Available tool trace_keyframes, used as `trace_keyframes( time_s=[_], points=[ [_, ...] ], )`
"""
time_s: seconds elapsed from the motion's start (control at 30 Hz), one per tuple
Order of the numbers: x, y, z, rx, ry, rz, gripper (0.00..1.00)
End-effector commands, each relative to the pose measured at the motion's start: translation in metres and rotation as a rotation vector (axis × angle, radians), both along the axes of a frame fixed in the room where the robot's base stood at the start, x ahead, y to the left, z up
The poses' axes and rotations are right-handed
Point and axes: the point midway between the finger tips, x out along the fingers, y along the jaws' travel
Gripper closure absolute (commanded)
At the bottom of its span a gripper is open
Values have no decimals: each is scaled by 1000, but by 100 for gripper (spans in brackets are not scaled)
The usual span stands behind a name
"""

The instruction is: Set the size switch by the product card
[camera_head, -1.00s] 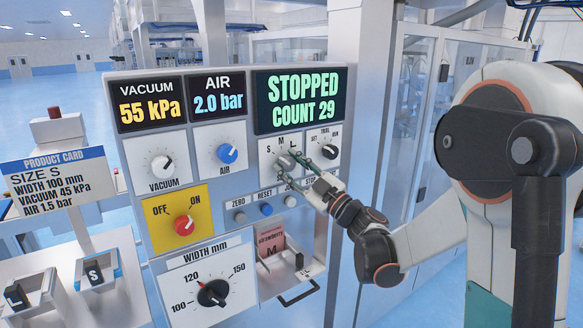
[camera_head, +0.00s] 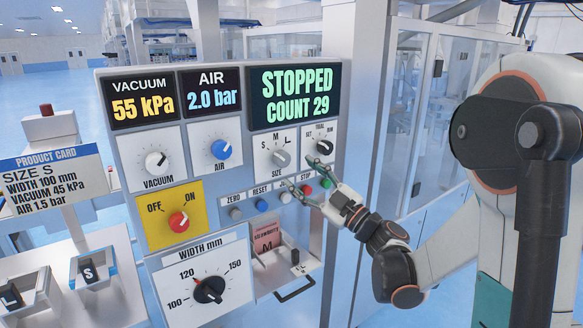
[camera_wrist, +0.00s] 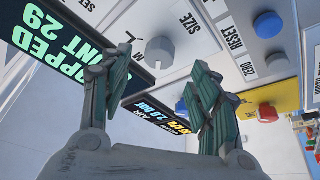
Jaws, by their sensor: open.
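The size switch (camera_head: 281,159) is a grey knob on a white plate marked S, M and L, below the green STOPPED display. Its pointer direction is too small to tell. The product card (camera_head: 50,180) at the left reads size S, width 100 mm, vacuum 45 kPa, air 1.5 bar. My gripper (camera_head: 299,175) is open and empty, just in front of the panel, its fingers below and to the right of the switch. In the wrist view the size switch (camera_wrist: 160,52) shows beyond and between the open fingers (camera_wrist: 160,65), apart from them.
Close by are the trial/run knob (camera_head: 324,147), the reset button (camera_head: 262,205) and other buttons. The vacuum knob (camera_head: 156,160), air knob (camera_head: 221,149), red off/on knob (camera_head: 178,222) and width dial (camera_head: 209,289) lie farther left or lower.

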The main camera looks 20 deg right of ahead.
Motion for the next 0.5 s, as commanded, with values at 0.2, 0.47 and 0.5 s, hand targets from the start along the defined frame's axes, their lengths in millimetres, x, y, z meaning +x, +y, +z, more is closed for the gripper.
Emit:
trace_keyframes(
  time_s=[0.2,0.47,0.5],
  points=[
    [-30,-20,-12,1,-1,-3,44],
    [-43,-26,-17,0,0,0,44],
    [-43,-26,-17,0,0,0,44]
  ],
)
